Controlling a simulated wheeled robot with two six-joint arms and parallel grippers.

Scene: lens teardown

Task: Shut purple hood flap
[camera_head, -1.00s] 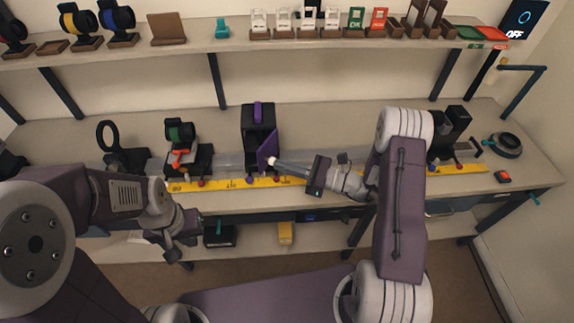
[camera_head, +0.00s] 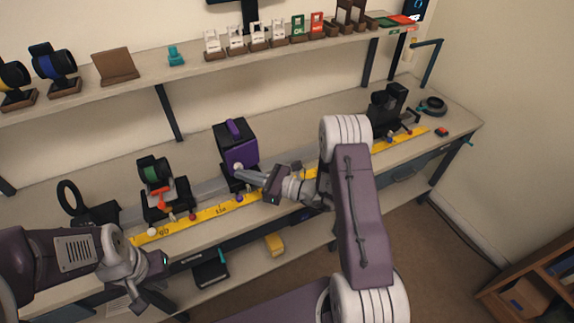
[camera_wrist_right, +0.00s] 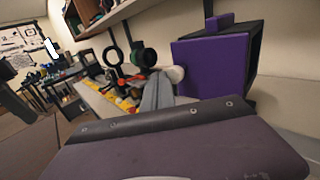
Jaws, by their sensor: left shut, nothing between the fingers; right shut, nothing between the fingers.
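The hood (camera_head: 222,134) is a black box with a purple handle on top, standing on the bench rail. Its purple flap (camera_head: 240,154) lies across the front, and I cannot tell whether it sits flush. In the right wrist view the flap (camera_wrist_right: 212,66) fills much of the hood's near face, with a pale knob (camera_wrist_right: 175,74) at its left edge. My right gripper (camera_head: 246,173) is shut and empty, its tips close by the flap's lower part and knob; contact is unclear. It also shows in the wrist view (camera_wrist_right: 157,92). My left gripper (camera_head: 152,285) is shut and empty, away at the front left.
A green-ringed lens holder (camera_head: 156,170) and a black ring stand (camera_head: 72,198) are left of the hood. A yellow scale (camera_head: 210,214) runs along the bench front. A black stand (camera_head: 388,105) is to the right. A shelf (camera_head: 135,85) overhangs behind.

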